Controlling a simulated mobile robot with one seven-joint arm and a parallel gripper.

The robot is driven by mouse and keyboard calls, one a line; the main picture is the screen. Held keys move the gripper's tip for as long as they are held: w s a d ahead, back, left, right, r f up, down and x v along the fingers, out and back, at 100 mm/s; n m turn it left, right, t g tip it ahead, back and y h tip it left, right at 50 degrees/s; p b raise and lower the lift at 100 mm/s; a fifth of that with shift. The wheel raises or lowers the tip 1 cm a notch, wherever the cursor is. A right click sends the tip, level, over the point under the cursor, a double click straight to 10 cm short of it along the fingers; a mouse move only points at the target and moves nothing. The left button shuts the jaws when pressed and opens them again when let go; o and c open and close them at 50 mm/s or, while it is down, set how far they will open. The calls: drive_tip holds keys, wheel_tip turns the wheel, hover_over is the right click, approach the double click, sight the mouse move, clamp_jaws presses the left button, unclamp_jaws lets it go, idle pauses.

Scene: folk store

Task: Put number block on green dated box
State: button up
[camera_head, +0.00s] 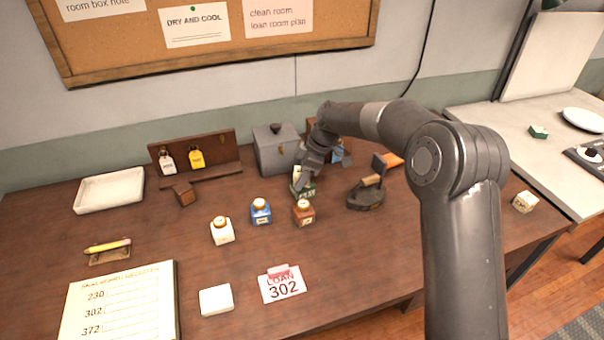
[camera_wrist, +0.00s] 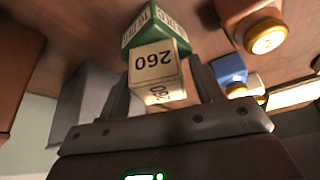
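My gripper (camera_head: 303,172) points down over the back middle of the brown table. The green dated box (camera_wrist: 155,25), with white lettered faces, shows directly beyond the block. The block and box look very close or touching; I cannot tell whether the block rests on it. In the head view the green box (camera_head: 306,190) sits below my gripper, partly hidden by it.
Blue (camera_head: 261,212), brown (camera_head: 304,213) and white (camera_head: 222,231) bottles stand in front. A grey box (camera_head: 277,149) is close behind left, and a dark iron-like object (camera_head: 367,193) stands right. Another cream block (camera_head: 524,202) and a small green box (camera_head: 538,132) are far right.

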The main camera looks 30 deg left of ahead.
drive_tip(key=shift+o, duration=0.2)
drive_tip(key=v, duration=1.2)
drive_tip(key=shift+r, duration=0.15)
drive_tip(key=s+d+r+m+t+h, duration=0.1)
drive_tip(key=s+d+r+m+t, duration=0.2)
drive_tip(key=d, duration=0.5)
drive_tip(key=s+d+r+m+h, duration=0.1)
drive_tip(key=s+d+r+m, duration=0.35)
drive_tip(key=d, duration=0.35)
drive_tip(key=s+d+r+m+t+h, duration=0.1)
drive_tip(key=s+d+r+m+t, duration=0.2)
drive_tip(key=d, duration=0.6)
drive_tip(key=s+d+f+m, duration=0.1)
drive_tip(key=s+d+m, duration=0.5)
drive_tip(key=s+d, duration=0.3)
drive_tip(key=s+d+f+m+t+h, duration=0.1)
drive_tip(key=s+d+f+m, duration=0.1)
drive_tip(key=s+d+m, duration=0.4)
drive_tip(key=s+d, duration=0.3)
drive_tip(key=s, duration=0.1)
drive_tip(key=shift+s+f, duration=0.3)
